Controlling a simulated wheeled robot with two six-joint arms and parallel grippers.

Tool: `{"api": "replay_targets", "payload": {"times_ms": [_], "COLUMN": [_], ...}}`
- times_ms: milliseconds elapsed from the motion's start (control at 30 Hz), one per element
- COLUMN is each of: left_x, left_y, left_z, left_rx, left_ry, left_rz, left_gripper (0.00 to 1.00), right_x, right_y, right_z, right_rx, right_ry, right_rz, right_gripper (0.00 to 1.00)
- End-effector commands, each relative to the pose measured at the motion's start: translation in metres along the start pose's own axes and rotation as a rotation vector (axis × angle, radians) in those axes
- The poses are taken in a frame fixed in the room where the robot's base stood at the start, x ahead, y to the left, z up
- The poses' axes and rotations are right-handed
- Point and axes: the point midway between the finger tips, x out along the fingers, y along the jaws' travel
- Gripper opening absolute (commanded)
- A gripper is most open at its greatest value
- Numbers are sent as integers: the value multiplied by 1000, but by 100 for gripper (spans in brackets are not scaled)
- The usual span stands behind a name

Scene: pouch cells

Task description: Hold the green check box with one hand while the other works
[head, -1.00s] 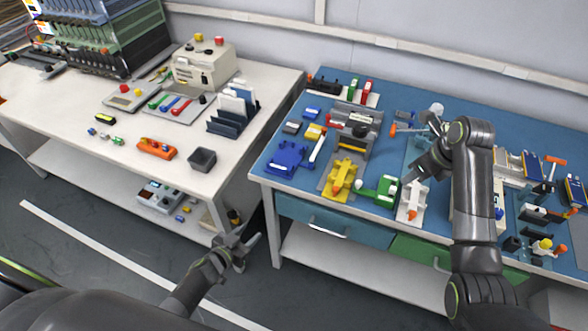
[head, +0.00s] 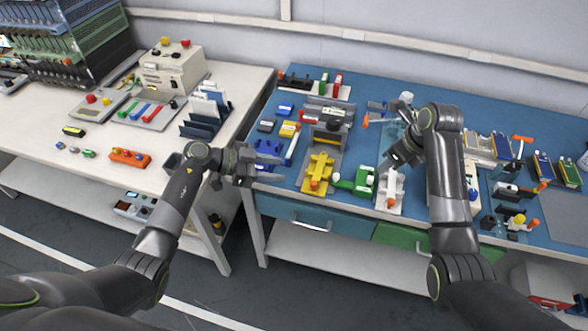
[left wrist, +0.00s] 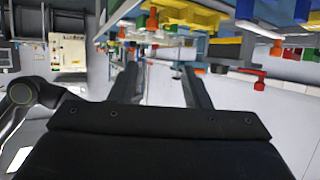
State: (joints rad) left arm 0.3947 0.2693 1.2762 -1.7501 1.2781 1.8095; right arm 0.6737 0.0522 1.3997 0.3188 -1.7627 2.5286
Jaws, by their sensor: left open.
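The green check box (head: 363,181) lies on the blue bench near its front edge in the head view. It has a white rounded part on its left. My left gripper (head: 270,163) is open and empty, to the left of the green box and apart from it, in front of the blue fixture it partly hides. In the left wrist view its two fingers (left wrist: 160,88) are spread with nothing between them. My right gripper (head: 397,158) hangs above the bench, just behind and right of the green box; its jaws are too small to read.
A yellow fixture (head: 320,172) stands between my left gripper and the green box. A white fixture (head: 391,190) stands right of the box. A white table (head: 95,165) is at left, with a floor gap between it and the bench.

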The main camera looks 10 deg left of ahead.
Motion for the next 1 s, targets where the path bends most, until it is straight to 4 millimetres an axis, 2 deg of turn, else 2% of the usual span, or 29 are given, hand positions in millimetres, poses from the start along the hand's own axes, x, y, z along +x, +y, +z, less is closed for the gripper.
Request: {"api": "replay_targets", "payload": {"times_ms": [167,600,800,1000], "left_x": [27,112,141,159], "left_y": [1,1,0,0], "left_z": [-1,-1,-1,-1], "left_rx": [-2,-3,-2,-2], "left_ry": [3,4,3,3], "left_rz": [2,2,1,0], "left_gripper": [43,43,43,43], "right_x": [0,0,0,0], "right_y": [0,0,0,0], "right_z": [0,0,0,0], "right_rx": [0,0,0,0], "right_ry": [0,0,0,0], "right_rz": [0,0,0,0], "right_gripper": [36,36,36,36]}}
